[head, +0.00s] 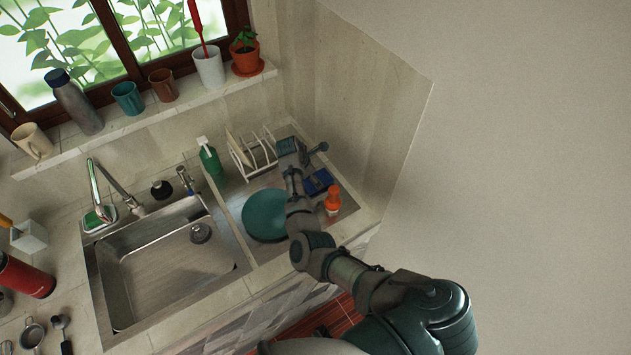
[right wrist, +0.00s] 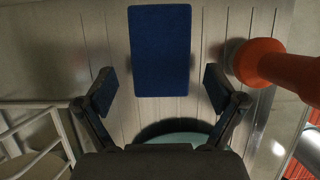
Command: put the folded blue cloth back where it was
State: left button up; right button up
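The folded blue cloth (head: 318,182) lies flat on the ribbed metal drainboard at the right of the sink, between the dish rack and the orange bottle. In the right wrist view the cloth (right wrist: 160,50) is a plain blue rectangle, lined up between and beyond my fingertips. My right gripper (head: 306,155) is over the drainboard beside the cloth. Its two fingers (right wrist: 157,85) are spread wide with nothing between them, so it is open and empty. My left gripper is not in view.
An orange bottle (head: 333,203) stands close to the cloth. A teal plate (head: 266,215) lies nearby on the drainboard (head: 236,203). A white dish rack (head: 252,153) and green soap bottle (head: 210,160) stand behind. The sink basin (head: 165,262) is left, and a wall is right.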

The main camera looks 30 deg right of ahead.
jog(key=v, duration=0.8)
jog(key=shift+r, duration=0.25)
jog(key=shift+s, duration=0.1)
